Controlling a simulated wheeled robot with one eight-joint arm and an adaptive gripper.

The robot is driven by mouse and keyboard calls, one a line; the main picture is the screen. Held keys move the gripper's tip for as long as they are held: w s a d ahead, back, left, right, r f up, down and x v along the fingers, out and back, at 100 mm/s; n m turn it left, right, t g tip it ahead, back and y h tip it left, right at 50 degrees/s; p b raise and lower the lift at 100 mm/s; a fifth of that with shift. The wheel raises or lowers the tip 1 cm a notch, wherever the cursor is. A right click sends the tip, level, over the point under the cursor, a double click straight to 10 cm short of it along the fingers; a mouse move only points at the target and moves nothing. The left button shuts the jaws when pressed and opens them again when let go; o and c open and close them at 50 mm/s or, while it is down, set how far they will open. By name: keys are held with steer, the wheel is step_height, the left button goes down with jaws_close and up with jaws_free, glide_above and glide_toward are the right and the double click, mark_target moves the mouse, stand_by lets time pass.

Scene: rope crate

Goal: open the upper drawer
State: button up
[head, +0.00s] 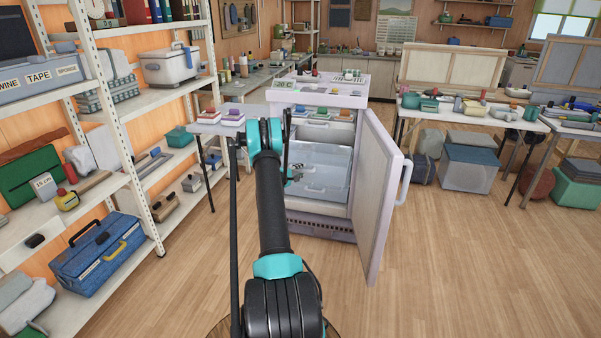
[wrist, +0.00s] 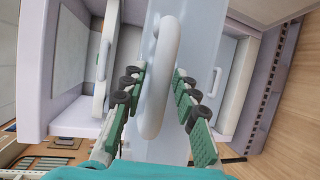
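A white cabinet (head: 322,224) stands in the middle of the head view with drawers inside. A pale bluish, see-through drawer front (head: 330,158) stands forward of the white drawer front (head: 336,134) above it. My gripper (head: 294,174) is at its left part, partly hidden by my arm. In the wrist view, turned sideways, my gripper (wrist: 159,72) has its green fingers on both sides of the large white handle (wrist: 160,75) of the bluish drawer front (wrist: 206,30). The handle fills the gap near the fingertips; contact is hard to see. Smaller handles show left (wrist: 103,62) and right (wrist: 218,84).
The cabinet door (head: 378,195) stands wide open on the right, its edge toward me. A shelf rack (head: 135,150) is close on the left, with a blue toolbox (head: 97,255) low down. Worktables (head: 480,115) stand at the right. The floor (head: 470,260) at front right is clear.

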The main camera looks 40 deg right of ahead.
steer(key=shift+o, duration=0.3)
steer(key=v, duration=1.2)
steer(key=shift+w, duration=0.1)
